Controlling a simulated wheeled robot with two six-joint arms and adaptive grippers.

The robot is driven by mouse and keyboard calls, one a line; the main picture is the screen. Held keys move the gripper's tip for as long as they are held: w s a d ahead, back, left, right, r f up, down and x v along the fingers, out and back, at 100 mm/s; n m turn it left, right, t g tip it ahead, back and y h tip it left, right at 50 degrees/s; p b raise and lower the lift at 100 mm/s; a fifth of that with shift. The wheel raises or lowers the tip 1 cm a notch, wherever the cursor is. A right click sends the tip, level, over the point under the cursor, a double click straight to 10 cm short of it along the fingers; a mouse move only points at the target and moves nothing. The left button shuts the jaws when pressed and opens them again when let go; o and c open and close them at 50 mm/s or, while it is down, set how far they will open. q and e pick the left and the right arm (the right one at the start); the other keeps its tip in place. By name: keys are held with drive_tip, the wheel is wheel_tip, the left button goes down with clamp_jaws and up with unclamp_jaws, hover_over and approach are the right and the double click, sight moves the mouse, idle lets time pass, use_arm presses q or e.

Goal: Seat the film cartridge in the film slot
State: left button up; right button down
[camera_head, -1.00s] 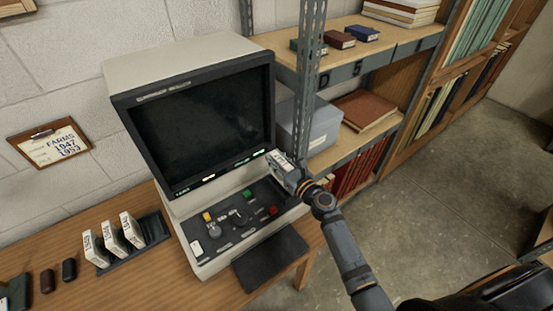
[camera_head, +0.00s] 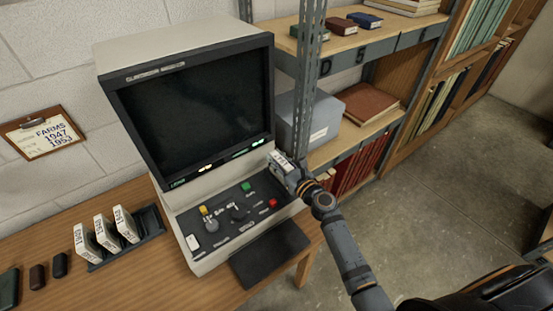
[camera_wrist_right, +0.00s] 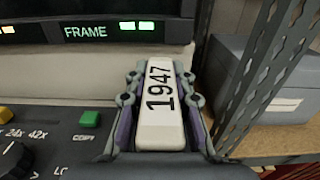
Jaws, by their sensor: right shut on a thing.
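My right gripper (camera_head: 287,167) is shut on a white film cartridge (camera_head: 284,162), held at the right side of the reader, near the lower right corner of its screen. In the right wrist view the cartridge (camera_wrist_right: 160,100) reads 1947 and lies between both fingers (camera_wrist_right: 160,95). The microfilm reader (camera_head: 180,55) is a cream cabinet with a dark screen and a control panel (camera_head: 235,215). I cannot make out the film slot in either view. The cartridge's far end comes close to the cabinet's lower edge in the wrist view; contact cannot be told. My left gripper is not in view.
Three white cartridges (camera_head: 104,232) stand in a dark rack (camera_head: 150,222) on the wooden desk (camera_head: 200,289). A metal shelf post (camera_head: 308,75) rises just right of my gripper. A grey box (camera_head: 318,122) sits on the shelf behind. Open floor (camera_head: 440,190) lies to the right.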

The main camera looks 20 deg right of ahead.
sight(286, 172)
drive_tip(key=shift+f+b, duration=0.5)
drive_tip(key=shift+f, duration=0.05)
idle(0.7)
drive_tip(key=c, duration=1.4)
unclamp_jaws()
drive_tip(key=shift+v, duration=2.6)
drive_tip(key=shift+b+v, duration=0.7)
drive_tip(key=shift+v, duration=0.9)
drive_tip(key=shift+b+v, duration=0.45)
drive_tip(key=shift+v, duration=0.3)
drive_tip(key=shift+s+d, duration=0.2)
drive_tip(key=shift+s, duration=0.4)
